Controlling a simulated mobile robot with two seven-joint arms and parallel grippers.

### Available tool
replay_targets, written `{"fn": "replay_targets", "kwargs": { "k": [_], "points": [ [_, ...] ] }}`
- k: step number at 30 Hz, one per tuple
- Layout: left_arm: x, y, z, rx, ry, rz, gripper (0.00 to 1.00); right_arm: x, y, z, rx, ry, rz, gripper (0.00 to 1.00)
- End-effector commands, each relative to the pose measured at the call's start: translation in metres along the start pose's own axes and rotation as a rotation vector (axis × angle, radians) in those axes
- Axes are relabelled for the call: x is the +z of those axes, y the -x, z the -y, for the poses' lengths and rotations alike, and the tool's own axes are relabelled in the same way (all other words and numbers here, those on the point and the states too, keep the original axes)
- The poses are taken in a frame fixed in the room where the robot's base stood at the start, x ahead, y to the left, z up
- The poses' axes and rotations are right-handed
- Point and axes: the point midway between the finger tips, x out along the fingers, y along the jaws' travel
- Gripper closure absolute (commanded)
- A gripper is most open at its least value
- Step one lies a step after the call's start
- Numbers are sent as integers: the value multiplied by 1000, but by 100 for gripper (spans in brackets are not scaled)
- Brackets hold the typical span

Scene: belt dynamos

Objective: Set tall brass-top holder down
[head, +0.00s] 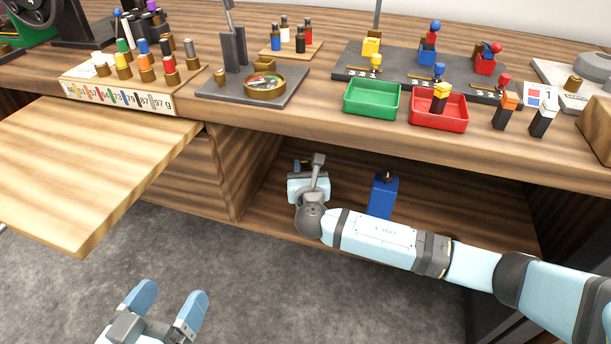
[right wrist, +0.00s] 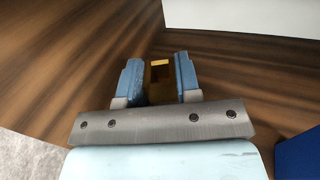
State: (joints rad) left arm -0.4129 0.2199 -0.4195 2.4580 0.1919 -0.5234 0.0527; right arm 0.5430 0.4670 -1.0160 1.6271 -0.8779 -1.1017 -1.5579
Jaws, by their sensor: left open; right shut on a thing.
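My right gripper (right wrist: 160,85) is inside the open compartment under the worktop. In the right wrist view its two blue fingers are shut on the brass-top holder (right wrist: 159,66), which shows as a small brown block with a bright brass-coloured patch. The holder's height and lower end are hidden, and I cannot tell whether it touches the compartment floor. In the head view the gripper and wrist hide it. My left gripper (head: 168,306) is open and empty above the grey floor at the lower left.
A blue block with a dark top (head: 383,196) stands in the compartment, right of my right gripper. A pulled-out wooden board (head: 90,165) juts out at left. The worktop above carries a green tray (head: 371,111), a red tray (head: 438,122) and a labelled rack (head: 115,97).

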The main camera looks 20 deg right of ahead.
Motion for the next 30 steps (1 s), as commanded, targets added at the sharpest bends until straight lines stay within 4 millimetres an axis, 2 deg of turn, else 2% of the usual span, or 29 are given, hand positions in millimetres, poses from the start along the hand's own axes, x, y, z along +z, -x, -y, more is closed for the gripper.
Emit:
{"fn": "replay_targets", "kwargs": {
  "k": [2,13,14,16,17,26,30],
  "points": [
    [8,-1,1,3,-1,18,12,-7,0,0,0,0,3,100],
    [6,0,1,4,-1,22,12,-9,0,0,0,0,2,100],
    [6,0,1,3,-1,22,12,-9,0,0,0,0,1,62],
    [6,0,1,3,-1,22,12,-9,0,0,0,0,1,46],
    [6,0,1,3,-1,22,12,-9,0,0,0,0,1,43],
    [7,-1,1,4,-2,23,12,-6,0,0,0,0,2,43],
    [-3,0,0,1,-5,9,12,-6,16,0,2,1,-3,43]
  ]
}}
